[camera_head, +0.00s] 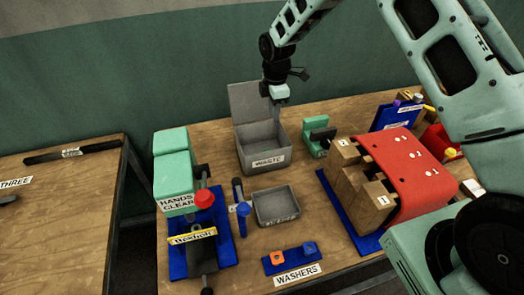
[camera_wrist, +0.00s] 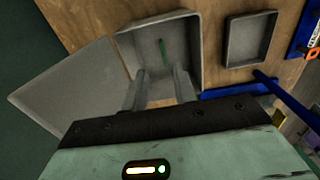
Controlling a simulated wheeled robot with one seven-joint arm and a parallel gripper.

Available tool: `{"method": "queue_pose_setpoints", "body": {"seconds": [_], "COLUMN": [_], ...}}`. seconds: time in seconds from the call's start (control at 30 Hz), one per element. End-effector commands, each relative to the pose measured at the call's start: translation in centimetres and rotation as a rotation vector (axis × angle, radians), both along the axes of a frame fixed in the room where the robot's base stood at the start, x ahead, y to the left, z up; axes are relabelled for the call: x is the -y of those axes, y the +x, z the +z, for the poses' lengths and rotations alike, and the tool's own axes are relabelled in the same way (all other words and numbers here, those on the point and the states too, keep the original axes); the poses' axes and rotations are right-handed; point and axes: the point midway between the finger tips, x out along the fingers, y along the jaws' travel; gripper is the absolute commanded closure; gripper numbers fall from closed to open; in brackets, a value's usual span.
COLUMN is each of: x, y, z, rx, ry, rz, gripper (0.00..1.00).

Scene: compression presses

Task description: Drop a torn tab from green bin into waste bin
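The grey waste bin (camera_head: 262,160), labelled WASTE, stands on the table with its lid swung open; it also shows in the wrist view (camera_wrist: 195,50). My gripper (camera_head: 277,112) points down over the bin's opening. In the wrist view my gripper's two fingers (camera_wrist: 159,82) are apart with nothing visible gripped. A thin green strip, which looks like the torn tab (camera_wrist: 163,52), shows inside the bin, beyond the fingertips; whether it rests on the floor is hard to tell.
A small grey tray (camera_head: 276,206) sits in front of the bin. A green clamp-like device (camera_head: 317,135) and a red-covered rack (camera_head: 405,170) stand to the right. A press with a red knob (camera_head: 204,198) stands to the left. Blue washer holder (camera_head: 290,257) is at the front.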

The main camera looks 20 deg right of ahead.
Motion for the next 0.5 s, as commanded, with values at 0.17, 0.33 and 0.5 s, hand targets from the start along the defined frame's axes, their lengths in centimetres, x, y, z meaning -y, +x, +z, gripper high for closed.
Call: {"method": "queue_pose_setpoints", "body": {"seconds": [0.17, 0.33, 0.5], "x": [0.0, 0.0, 0.0], "y": [0.1, 0.2, 0.1], "z": [3.8, 7.9, 11.5], "rx": [0.007, 0.008, 0.006], "ry": [0.001, 0.001, 0.001], "rz": [0.000, -0.001, 0.000], "gripper": [0.72, 0.72, 0.72]}}
